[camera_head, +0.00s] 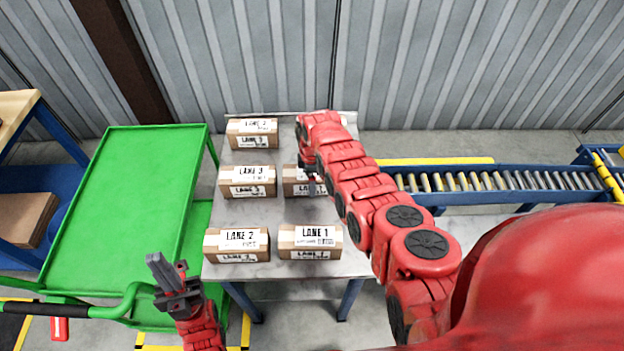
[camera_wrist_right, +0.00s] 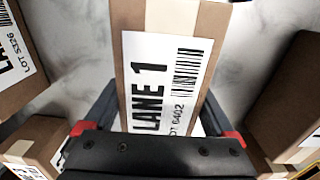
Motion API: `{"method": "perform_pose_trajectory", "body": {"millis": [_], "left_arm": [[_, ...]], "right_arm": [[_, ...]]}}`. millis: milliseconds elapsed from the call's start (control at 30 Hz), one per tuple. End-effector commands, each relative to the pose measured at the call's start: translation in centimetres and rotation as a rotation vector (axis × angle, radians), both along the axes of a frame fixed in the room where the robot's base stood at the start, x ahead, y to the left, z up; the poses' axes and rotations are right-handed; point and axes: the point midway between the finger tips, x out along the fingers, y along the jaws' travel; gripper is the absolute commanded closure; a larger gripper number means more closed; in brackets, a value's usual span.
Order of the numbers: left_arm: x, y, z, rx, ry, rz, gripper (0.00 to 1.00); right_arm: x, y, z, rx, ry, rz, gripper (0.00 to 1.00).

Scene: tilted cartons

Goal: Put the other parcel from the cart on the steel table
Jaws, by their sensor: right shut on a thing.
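The green cart (camera_head: 125,190) stands at the left, and its top deck is bare. The steel table (camera_head: 263,205) is in the middle. My right gripper (camera_head: 309,178) is shut on a brown parcel (camera_head: 293,185) in the table's middle row, at the right; my arm hides part of it. In the right wrist view this parcel (camera_wrist_right: 165,75) sits between the fingers with its LANE 1 label facing the camera. It is at or just above the table top; I cannot tell which. My left gripper (camera_head: 163,270) looks shut and empty, by the cart's front right corner.
Several other labelled cartons stand on the table: a back left one (camera_head: 252,133), a middle left one (camera_head: 247,182), a front left one (camera_head: 236,245) and a front right one (camera_head: 310,242). A roller conveyor (camera_head: 500,182) runs at the right. A blue shelf (camera_head: 40,180) is far left.

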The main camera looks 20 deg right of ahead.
Motion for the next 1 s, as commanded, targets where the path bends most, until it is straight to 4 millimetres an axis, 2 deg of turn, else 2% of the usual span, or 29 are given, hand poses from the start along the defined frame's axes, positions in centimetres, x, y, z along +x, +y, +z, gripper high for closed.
{"method": "perform_pose_trajectory", "body": {"millis": [33,67,100,333,567,800,1000], "left_arm": [[0.0,0.0,-0.3,0.0,0.0,0.0,1.0],[0.0,0.0,-0.2,0.0,0.0,0.0,1.0],[0.0,0.0,-0.1,0.0,0.0,0.0,1.0],[0.0,0.0,-0.1,0.0,0.0,0.0,1.0],[0.0,0.0,0.1,0.0,0.0,0.0,1.0],[0.0,0.0,0.1,0.0,0.0,0.0,1.0],[0.0,0.0,-1.2,0.0,0.0,0.0,1.0]], "right_arm": [[0.0,0.0,-0.3,0.0,-0.001,0.0,0.92],[0.0,0.0,-0.2,0.0,-0.001,0.0,0.05],[0.0,0.0,-0.1,0.0,-0.001,0.0,0.0],[0.0,0.0,-0.1,0.0,0.0,0.0,0.0],[0.3,-0.1,1.0,-0.001,-0.007,0.001,0.0],[0.1,0.0,3.5,0.001,-0.008,-0.001,0.0],[0.1,0.0,6.2,0.0,-0.007,-0.001,0.0]]}}
